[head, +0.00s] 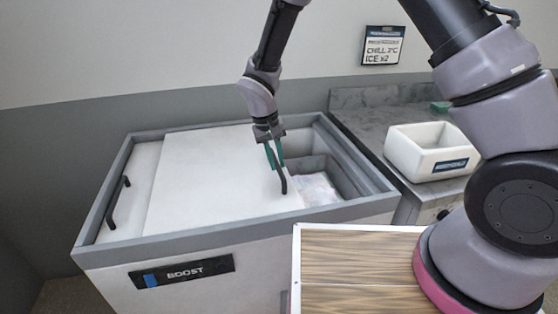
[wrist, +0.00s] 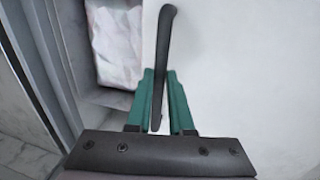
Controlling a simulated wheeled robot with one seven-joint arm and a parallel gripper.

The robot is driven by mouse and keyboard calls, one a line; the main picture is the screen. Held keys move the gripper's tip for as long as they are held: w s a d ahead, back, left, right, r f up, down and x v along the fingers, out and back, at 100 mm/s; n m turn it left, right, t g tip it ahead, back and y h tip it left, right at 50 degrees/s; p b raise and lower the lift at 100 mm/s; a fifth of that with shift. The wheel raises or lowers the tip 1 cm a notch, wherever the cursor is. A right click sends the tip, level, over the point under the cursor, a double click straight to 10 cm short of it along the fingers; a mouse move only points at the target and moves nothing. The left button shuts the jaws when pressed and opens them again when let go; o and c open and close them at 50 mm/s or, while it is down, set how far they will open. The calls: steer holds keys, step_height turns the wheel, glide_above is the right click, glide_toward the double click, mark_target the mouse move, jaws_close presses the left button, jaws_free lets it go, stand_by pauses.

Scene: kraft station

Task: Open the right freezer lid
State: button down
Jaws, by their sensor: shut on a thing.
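The chest freezer has two white sliding lids. The right lid (head: 215,165) lies over the left lid (head: 128,190) and is slid partway left, so the right end of the freezer is open. My gripper (head: 273,156) is shut on the right lid's black handle (head: 281,178), near the lid's right edge. In the wrist view the green fingers (wrist: 157,100) stand on both sides of the handle (wrist: 163,60). The left lid's black handle (head: 117,202) is at the far left.
The open part shows grey compartments and a pale bag (head: 316,188), also in the wrist view (wrist: 116,45). A white bin (head: 420,158) stands on the grey counter (head: 375,115) at right. A wooden-topped surface (head: 350,265) is in front. A sign (head: 382,45) hangs on the wall.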

steer(key=c, duration=0.8)
jaws_free()
steer(key=shift+r, duration=0.1)
step_height(320, 180, up, 10)
steer(key=a, duration=0.2)
steer(key=shift+s+r, duration=0.25)
steer(key=shift+s, duration=0.1)
